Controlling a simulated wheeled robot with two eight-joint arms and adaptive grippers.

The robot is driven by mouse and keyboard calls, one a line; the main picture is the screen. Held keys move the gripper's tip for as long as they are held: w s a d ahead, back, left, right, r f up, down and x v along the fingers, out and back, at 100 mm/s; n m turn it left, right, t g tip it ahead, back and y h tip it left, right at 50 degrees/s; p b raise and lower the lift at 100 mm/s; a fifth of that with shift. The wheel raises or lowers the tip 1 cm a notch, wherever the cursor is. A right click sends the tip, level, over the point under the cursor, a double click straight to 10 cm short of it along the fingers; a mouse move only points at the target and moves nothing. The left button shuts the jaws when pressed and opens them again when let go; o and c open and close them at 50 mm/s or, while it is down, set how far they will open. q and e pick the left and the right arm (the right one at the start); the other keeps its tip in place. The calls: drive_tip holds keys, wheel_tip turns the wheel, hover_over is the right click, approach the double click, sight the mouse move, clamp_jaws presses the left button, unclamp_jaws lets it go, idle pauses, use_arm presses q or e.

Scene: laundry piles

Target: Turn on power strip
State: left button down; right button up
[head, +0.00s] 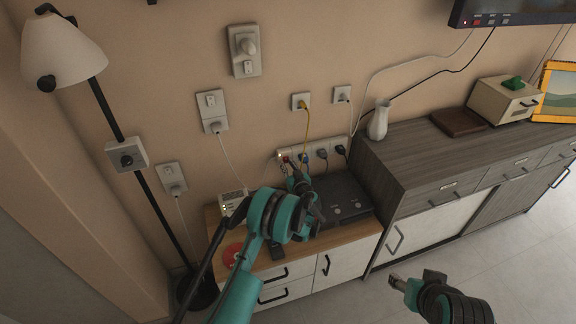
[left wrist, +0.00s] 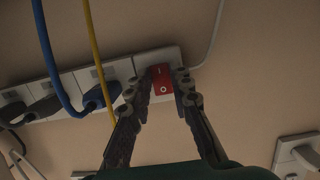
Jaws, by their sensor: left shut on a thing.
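The white power strip (head: 322,146) is fixed to the wall above the low wooden cabinet, with several plugs in it. In the left wrist view the strip (left wrist: 120,71) runs up to the right and ends in a red rocker switch (left wrist: 160,76) marked with a line and a circle. My left gripper (head: 289,166) is at the strip's left end in the head view.
A black device (head: 345,198) lies on the low cabinet (head: 345,238) beneath the strip. A white vase (head: 378,121) stands on the taller sideboard (head: 420,150) to the right. Yellow (left wrist: 96,45) and blue (left wrist: 50,50) cords hang near my left fingers. A floor lamp (head: 62,52) stands left.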

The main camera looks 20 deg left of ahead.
idle(0.3)
use_arm(q)
drive_tip(key=c, duration=1.4)
unclamp_jaws()
drive_tip(key=shift+o, duration=0.2)
drive_tip(key=v, duration=1.2)
drive_tip(key=shift+f, duration=0.25)
